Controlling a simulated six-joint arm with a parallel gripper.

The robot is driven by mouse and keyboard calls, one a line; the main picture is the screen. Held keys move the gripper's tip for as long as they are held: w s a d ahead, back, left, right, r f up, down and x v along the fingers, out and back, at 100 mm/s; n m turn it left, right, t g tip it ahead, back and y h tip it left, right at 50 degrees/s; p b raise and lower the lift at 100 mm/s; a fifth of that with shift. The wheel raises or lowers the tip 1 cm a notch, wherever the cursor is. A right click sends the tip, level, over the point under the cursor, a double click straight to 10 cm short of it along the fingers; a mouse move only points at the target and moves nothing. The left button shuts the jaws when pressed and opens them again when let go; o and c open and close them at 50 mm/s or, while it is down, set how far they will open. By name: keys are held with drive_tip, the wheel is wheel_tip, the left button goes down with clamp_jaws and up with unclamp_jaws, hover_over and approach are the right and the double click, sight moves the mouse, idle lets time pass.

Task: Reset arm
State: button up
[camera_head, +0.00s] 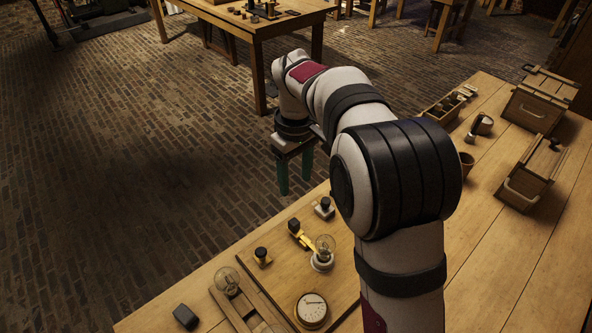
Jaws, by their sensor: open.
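My arm rises from the front of the wooden table and bends over toward the upper left. My gripper (294,175) points down with two green fingers, apart from each other and with nothing between them. In the picture it hangs beyond the table's left edge, over the brick floor. It touches nothing that I can see. Part of the table behind my arm is hidden.
A wooden board (345,284) on the table carries a bulb (324,249), a round dial (312,307) and small dark-topped parts. Another bulb (227,281) and a dark block (186,316) lie left. Wooden crates (538,103) stand right. The table's front right is clear.

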drive_tip(key=s+d+r+m, duration=0.4)
drive_tip(key=s+d, duration=0.1)
drive_tip(key=s, duration=0.3)
drive_tip(key=s+d+f+m+y, duration=0.1)
drive_tip(key=s+m, duration=0.4)
drive_tip(key=s, duration=0.6)
drive_tip(key=s+d+f+m, duration=0.2)
drive_tip(key=s+d+m, duration=0.2)
drive_tip(key=s, duration=0.7)
drive_tip(key=shift+m+y, duration=0.4)
drive_tip(key=shift+m, duration=0.4)
